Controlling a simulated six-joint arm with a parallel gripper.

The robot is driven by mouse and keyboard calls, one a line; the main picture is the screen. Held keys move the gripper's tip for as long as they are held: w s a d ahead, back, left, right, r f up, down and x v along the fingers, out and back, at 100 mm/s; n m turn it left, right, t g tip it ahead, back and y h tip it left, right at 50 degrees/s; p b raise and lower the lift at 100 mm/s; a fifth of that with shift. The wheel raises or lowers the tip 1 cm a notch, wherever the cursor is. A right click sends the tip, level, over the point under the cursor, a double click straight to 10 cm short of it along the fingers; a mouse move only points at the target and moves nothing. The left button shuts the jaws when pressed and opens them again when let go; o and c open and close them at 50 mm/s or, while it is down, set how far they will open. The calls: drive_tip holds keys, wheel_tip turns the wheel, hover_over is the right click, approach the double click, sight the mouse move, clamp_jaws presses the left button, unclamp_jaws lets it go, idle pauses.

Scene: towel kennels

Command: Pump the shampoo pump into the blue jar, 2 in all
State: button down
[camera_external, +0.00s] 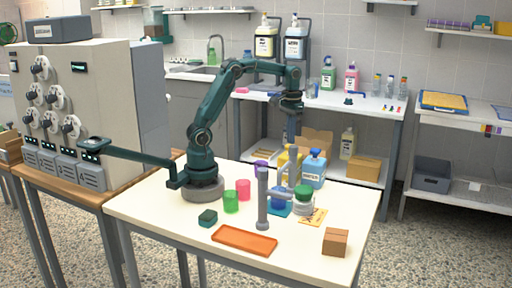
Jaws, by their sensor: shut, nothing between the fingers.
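A light blue bottle with a white label, seemingly the shampoo pump (313,172), stands on the table's far right side with a darker blue top. The label is too small to read. The blue jar (278,199) stands on a teal mat in front and to the left of it, partly behind a grey post. My gripper (291,139) points down above the bottles, shut and empty. It appears apart from the pump top, but the exact depth is hard to tell.
A grey post fixture (263,205) stands close to the jar. A green-lidded jar (304,203), a yellow bottle (284,161), green (231,202) and pink (243,190) cups are nearby. An orange tray (244,240) and cardboard box (335,242) lie in front.

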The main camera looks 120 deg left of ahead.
drive_tip(key=shift+f, duration=1)
drive_tip(key=shift+r, duration=1.5)
drive_tip(key=shift+f, duration=0.15)
drive_tip(key=shift+f, duration=1.3)
drive_tip(key=shift+r, duration=1.45)
